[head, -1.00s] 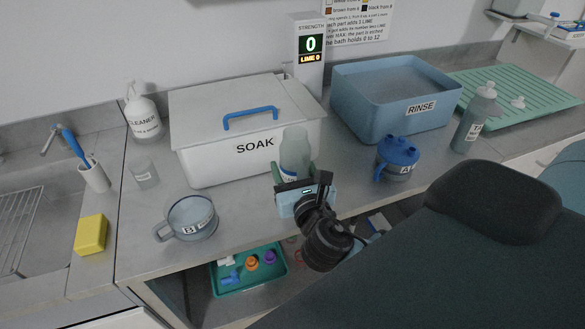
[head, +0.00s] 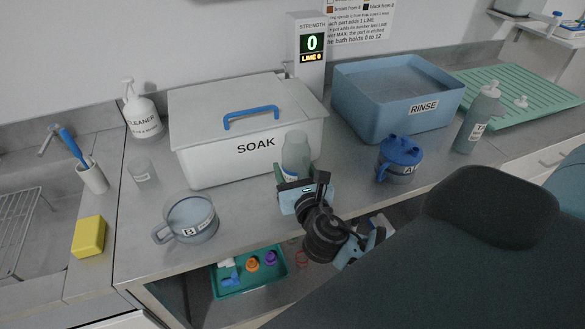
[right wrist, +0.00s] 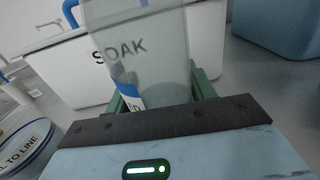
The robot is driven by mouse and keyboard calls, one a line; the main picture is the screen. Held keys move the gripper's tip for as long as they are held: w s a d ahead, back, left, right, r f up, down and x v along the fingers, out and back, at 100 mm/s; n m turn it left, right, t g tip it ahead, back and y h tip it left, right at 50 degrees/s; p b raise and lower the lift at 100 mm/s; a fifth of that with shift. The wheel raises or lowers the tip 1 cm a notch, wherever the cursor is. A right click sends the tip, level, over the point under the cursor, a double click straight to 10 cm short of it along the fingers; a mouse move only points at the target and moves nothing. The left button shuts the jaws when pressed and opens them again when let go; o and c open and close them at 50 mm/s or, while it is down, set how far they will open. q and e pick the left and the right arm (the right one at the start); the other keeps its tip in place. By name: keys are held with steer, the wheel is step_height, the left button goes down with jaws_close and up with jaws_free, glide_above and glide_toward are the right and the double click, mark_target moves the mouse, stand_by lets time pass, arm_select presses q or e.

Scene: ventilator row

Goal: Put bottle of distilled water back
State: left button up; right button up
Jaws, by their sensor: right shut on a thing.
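A clear, translucent bottle (head: 295,152) with a blue-and-white label stands upright in front of the white SOAK tank. Only a few label letters show in the right wrist view (right wrist: 150,50), so I cannot read its full name. My right gripper (head: 296,180) is shut on the bottle's lower part, with a green finger on each side in the right wrist view. The gripper body hides the bottle's base in the head view, so I cannot tell whether it touches the counter. My left gripper is not in view.
The SOAK tank (head: 225,160) is close behind the bottle. Jug B (head: 190,222) stands to the left, blue-lidded jug A (head: 399,160) to the right. Further right are the blue RINSE tub (head: 370,115) and a grey bottle (head: 476,120). A green tray (head: 240,284) sits below the counter.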

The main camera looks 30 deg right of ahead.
steer(key=o, duration=0.9)
steer(key=shift+f, duration=0.1)
steer(key=shift+c, duration=0.2)
steer(key=o, duration=0.5)
steer(key=shift+c, duration=0.2)
steer(key=shift+r, duration=0.25)
steer(key=v, duration=1.2)
steer(key=shift+b, duration=0.45)
steer(key=shift+f, duration=0.1)
